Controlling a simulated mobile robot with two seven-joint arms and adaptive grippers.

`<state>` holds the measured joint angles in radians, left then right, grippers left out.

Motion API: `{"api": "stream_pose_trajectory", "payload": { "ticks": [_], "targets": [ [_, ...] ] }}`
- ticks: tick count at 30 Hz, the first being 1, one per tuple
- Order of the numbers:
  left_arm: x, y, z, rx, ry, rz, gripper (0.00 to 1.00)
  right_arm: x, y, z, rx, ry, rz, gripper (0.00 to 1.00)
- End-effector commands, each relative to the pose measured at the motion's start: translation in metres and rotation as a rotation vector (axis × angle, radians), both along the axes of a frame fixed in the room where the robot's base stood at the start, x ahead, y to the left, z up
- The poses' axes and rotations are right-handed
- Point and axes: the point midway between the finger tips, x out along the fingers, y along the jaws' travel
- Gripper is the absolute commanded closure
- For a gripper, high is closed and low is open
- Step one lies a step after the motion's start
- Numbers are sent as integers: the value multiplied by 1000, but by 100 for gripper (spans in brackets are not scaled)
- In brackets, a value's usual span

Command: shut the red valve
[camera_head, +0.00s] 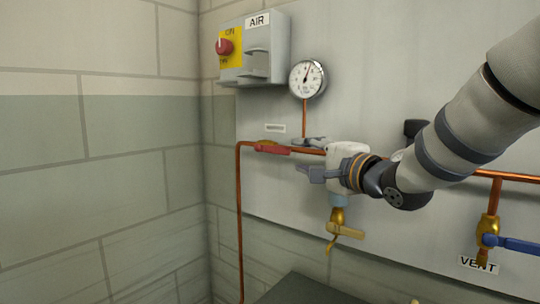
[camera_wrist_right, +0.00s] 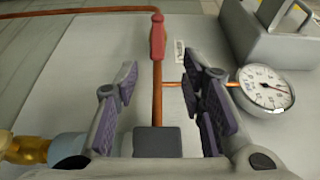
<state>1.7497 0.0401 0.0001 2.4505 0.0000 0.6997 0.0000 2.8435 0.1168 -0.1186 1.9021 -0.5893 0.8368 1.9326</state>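The red valve handle (camera_head: 273,150) sits on the horizontal copper pipe (camera_head: 309,151) on the wall panel, with a bit of brass behind it. The handle lies along the pipe. It also shows in the right wrist view (camera_wrist_right: 157,37), beyond my fingertips. My right gripper (camera_head: 303,157) is to the right of the handle, open, with one finger above the pipe line and one below. In the wrist view the pipe runs between the spread fingers (camera_wrist_right: 160,76), and the handle is apart from them. My left gripper is not in view.
A round gauge (camera_head: 307,79) stands above the gripper on a thin copper pipe. A grey AIR box (camera_head: 268,50) with a red knob is at upper left. A brass tap (camera_head: 342,231) hangs below the gripper. A blue-handled valve (camera_head: 517,244) is at right. The lower left panel is clear.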

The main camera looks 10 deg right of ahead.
Motion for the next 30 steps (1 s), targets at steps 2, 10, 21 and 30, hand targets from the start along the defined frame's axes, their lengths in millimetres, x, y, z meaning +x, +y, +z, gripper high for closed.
{"api": "stream_pose_trajectory", "payload": {
  "ticks": [2,10,21,30],
  "targets": [
    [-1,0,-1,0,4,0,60,20,7,-3,-6,3,2,63],
    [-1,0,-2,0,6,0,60,81,24,-4,-5,3,2,63],
    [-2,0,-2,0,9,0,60,99,28,-2,-2,4,0,63],
    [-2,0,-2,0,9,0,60,98,28,-2,-2,3,0,100]
  ]
}}
